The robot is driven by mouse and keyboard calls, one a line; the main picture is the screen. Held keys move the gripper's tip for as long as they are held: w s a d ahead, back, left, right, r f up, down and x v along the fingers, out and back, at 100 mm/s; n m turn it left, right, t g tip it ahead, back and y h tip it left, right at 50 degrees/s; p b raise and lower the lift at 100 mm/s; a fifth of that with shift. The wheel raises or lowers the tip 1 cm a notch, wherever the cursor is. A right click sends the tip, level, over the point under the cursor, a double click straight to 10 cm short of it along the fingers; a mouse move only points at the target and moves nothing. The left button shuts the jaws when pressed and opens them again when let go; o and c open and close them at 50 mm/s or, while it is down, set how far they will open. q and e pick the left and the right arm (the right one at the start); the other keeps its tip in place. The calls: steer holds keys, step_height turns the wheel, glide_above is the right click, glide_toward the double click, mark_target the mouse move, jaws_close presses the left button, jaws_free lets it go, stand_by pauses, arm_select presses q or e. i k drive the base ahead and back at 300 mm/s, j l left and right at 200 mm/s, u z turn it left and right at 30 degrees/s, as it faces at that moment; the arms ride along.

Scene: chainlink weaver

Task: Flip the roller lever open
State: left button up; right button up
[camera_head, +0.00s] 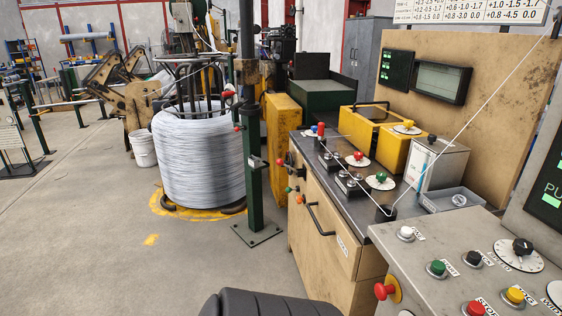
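No part is clearly labelled as the roller lever. An upright red-handled lever (321,131) stands at the far left end of the bench top, next to small metal roller blocks (330,160). Round dials with a red knob (358,156), a green knob (381,177) and a yellow knob (408,124) sit near the rollers. I cannot tell whether any lever is open or closed. Neither of my grippers is in view. A dark ribbed shape at the bottom middle may be part of me.
A wooden cabinet (318,226) carries the bench. A grey control panel (440,247) with several buttons fills the lower right. A thin wire runs over the bench. A green post (251,150) and a large wire coil (197,160) stand left.

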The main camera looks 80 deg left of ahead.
mark_target(279, 162)
steer(key=u, duration=2.8)
steer(key=i+j, duration=0.1)
steer(key=i, duration=0.55)
steer(key=i+j+z, duration=0.1)
steer(key=i, duration=0.55)
steer(key=i+j, duration=0.1)
steer(key=i, duration=0.5)
steer(key=z, duration=0.05)
